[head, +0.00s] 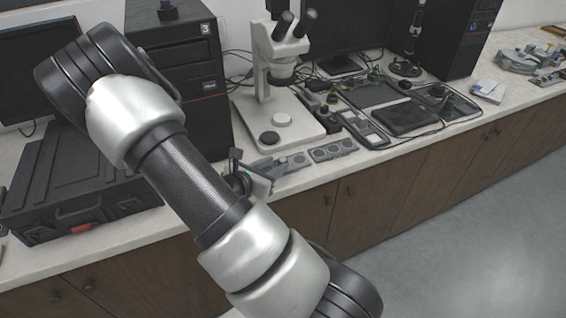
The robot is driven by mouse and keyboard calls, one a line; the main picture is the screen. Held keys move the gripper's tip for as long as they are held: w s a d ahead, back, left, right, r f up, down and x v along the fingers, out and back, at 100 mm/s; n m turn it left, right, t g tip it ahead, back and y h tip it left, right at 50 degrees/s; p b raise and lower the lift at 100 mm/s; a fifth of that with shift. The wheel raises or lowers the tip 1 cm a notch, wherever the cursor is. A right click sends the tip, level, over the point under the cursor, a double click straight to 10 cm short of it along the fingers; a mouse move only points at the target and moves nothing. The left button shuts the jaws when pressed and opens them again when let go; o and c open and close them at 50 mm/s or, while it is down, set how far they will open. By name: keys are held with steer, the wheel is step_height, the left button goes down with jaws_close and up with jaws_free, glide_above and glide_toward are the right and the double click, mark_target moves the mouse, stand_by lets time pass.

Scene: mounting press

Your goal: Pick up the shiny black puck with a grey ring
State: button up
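A dark round disc (270,138) lies on the front of the microscope's white base; it may be the black puck, but I cannot make out a grey ring on it. Grey holders (333,149) with round dark spots lie at the bench's front edge, and the spots are too small to identify. My gripper (256,173) is just left of these holders, near the bench's front edge. It is mostly hidden behind my arm, so I cannot tell whether its fingers are open or hold anything.
A white stereo microscope (284,45) stands behind, with a pale disc (282,120) on its base. A black computer tower (185,70) and a black case (75,190) are at the left. Trays and a black pad (405,118) crowd the bench to the right. Floor is clear.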

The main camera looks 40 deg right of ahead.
mark_target(282, 161)
steer(key=x, duration=0.3)
steer(key=shift+w+d+f, duration=0.15)
steer(key=shift+w+d, duration=0.05)
steer(key=shift+d, duration=0.1)
jaws_close()
